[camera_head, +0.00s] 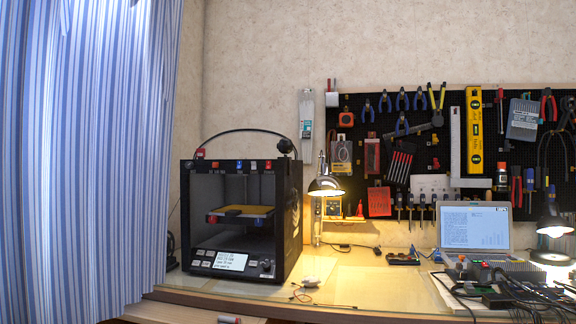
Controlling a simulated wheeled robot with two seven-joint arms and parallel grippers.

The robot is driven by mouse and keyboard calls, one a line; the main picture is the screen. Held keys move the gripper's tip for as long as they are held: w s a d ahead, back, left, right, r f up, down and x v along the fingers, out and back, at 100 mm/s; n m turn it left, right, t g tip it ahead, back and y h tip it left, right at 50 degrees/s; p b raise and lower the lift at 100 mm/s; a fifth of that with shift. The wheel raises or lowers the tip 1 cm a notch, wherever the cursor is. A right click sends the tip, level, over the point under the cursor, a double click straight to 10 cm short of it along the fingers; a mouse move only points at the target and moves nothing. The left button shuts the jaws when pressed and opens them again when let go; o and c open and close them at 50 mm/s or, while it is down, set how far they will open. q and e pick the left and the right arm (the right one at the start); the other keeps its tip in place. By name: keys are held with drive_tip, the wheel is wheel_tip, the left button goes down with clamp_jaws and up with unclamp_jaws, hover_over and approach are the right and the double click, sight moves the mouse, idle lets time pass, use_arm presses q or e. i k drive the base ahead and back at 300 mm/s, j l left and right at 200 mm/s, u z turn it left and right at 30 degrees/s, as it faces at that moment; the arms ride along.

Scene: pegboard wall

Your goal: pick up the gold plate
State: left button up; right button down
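The gold plate (258,211) lies flat inside the open-fronted black 3D printer (286,225), on the printer's bed about halfway up. The printer's frame stands around the plate at the sides and top, and the front is open. Neither of my grippers is in view.
The printer stands at the left of a wooden workbench (345,292). A lit desk lamp (326,186) stands just right of it. A laptop (474,228) and cabled electronics fill the right. A blue striped curtain (85,150) hangs at the left.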

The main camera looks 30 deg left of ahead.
sight(243, 209)
drive_tip(key=u, duration=1.25)
